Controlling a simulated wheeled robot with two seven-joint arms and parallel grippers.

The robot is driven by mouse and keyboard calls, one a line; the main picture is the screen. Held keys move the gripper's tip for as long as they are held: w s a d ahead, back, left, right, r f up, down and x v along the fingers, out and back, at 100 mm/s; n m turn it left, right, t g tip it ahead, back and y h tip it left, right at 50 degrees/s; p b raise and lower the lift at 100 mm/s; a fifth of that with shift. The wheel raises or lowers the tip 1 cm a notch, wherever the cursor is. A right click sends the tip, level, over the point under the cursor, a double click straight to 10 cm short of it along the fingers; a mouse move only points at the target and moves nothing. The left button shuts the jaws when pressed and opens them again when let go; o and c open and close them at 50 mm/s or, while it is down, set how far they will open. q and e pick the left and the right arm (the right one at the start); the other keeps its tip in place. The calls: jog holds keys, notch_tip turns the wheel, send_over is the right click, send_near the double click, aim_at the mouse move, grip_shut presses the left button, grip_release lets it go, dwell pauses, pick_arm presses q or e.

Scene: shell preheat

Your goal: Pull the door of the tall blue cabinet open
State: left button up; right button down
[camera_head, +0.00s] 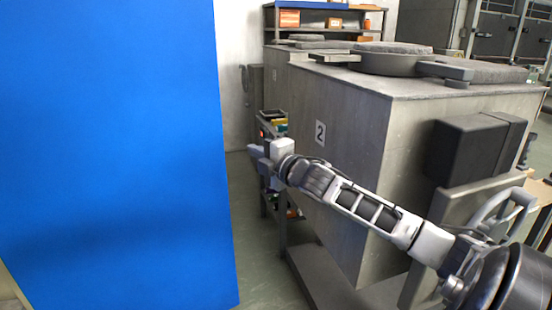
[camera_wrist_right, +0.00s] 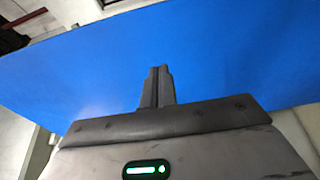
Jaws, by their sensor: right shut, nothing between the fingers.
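A large flat blue panel (camera_head: 115,150) of the tall cabinet fills the left of the head view; no handle shows on it. I cannot tell whether it is the door or a side wall. My right gripper (camera_head: 254,151) is just right of the panel's right edge, its fingers pointing left towards it. In the right wrist view, the fingers of the right gripper (camera_wrist_right: 156,88) are together and empty in front of a blue surface (camera_wrist_right: 225,60). Whether the fingertips touch it cannot be told. My left gripper is not in view.
A grey block-shaped furnace (camera_head: 340,125) marked 2 stands right of the panel, behind my right arm. A small rack (camera_head: 266,195) with items stands beside it. Shelves with boxes (camera_head: 325,20) are at the back. A strip of floor (camera_head: 262,265) is clear between panel and furnace.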

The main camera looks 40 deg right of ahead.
jog(key=s+a+f+m+g, duration=0.1)
jog(key=s+a+f+m, duration=0.1)
jog(key=f, duration=0.5)
jog(key=s+a+f+m+g+y, duration=0.1)
jog(key=s+a+f+m, duration=0.1)
jog(key=s+a+f, duration=0.2)
jog(key=s+a+f+m+g, duration=0.2)
jog(key=s+f, duration=0.3)
jog(key=f, duration=0.5)
jog(key=shift+s+a, duration=0.3)
jog(key=shift+a, duration=0.6)
jog(key=c, duration=1.9)
grip_release()
jog(key=s+a+f+m+g+y, duration=0.1)
jog(key=s+a+f+m+g, duration=0.1)
jog(key=s+a+f+m, duration=0.2)
jog(key=s+a+f, duration=0.3)
jog(key=s+a, duration=0.1)
jog(key=a, duration=0.3)
jog(key=shift+f+y, duration=0.4)
jog(key=o, duration=0.5)
jog(key=s+a+f+m+g+y, duration=0.1)
jog(key=s+a+m, duration=0.3)
jog(key=a, duration=0.6)
jog(key=s+f, duration=0.1)
jog(key=s, duration=0.1)
jog(key=shift+s+m+g, duration=0.3)
jog(key=shift+m, duration=0.1)
jog(key=shift+f, duration=0.1)
